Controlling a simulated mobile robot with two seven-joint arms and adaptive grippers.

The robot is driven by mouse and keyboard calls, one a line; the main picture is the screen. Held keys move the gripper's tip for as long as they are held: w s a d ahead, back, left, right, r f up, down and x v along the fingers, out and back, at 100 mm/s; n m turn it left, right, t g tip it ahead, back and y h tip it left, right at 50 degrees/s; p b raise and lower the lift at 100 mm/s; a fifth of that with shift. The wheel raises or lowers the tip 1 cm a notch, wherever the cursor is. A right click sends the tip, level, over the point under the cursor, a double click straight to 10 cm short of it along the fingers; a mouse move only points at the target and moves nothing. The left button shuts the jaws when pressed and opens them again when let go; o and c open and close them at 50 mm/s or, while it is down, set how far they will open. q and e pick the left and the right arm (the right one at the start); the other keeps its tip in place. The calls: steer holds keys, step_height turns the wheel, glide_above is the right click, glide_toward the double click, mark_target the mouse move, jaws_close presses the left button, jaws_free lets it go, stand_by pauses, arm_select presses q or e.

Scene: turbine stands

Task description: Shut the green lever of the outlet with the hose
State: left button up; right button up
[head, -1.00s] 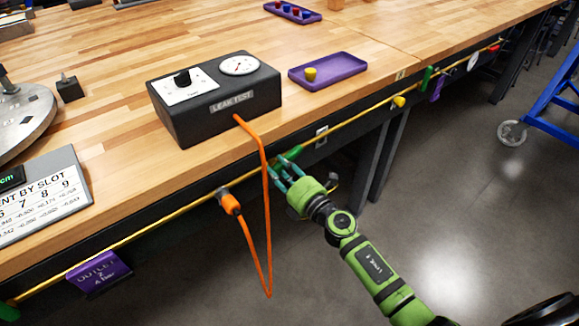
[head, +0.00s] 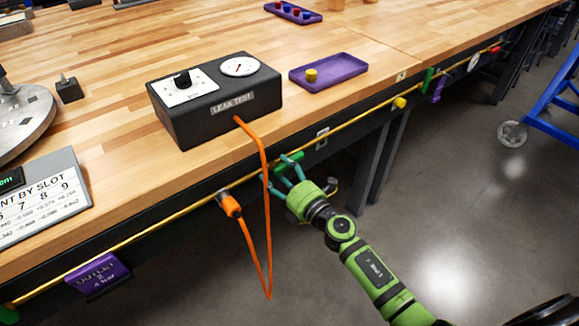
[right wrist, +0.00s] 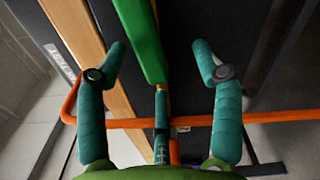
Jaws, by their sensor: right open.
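The green lever (head: 289,160) sits on the yellow pipe under the bench's front edge, lying roughly along the pipe. In the right wrist view, the green lever (right wrist: 141,40) shows large between the spread fingers. The orange hose (head: 267,230) hangs in a loop from the leak test box (head: 215,100) to an orange connector (head: 230,205) on the pipe, left of the lever. My right gripper (head: 284,173) is open just below and in front of the lever, with nothing held. It also shows in the right wrist view (right wrist: 160,50). My left gripper is not in view.
The yellow pipe (head: 150,231) runs along the bench front, with a purple outlet sign (head: 98,275) at left and another green lever (head: 428,80) farther right. The orange hose (right wrist: 265,117) crosses behind my fingers in the wrist view. A bench leg (head: 385,160) stands to the right.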

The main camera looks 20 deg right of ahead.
mark_target(279, 173)
steer(key=shift+v, duration=2.4)
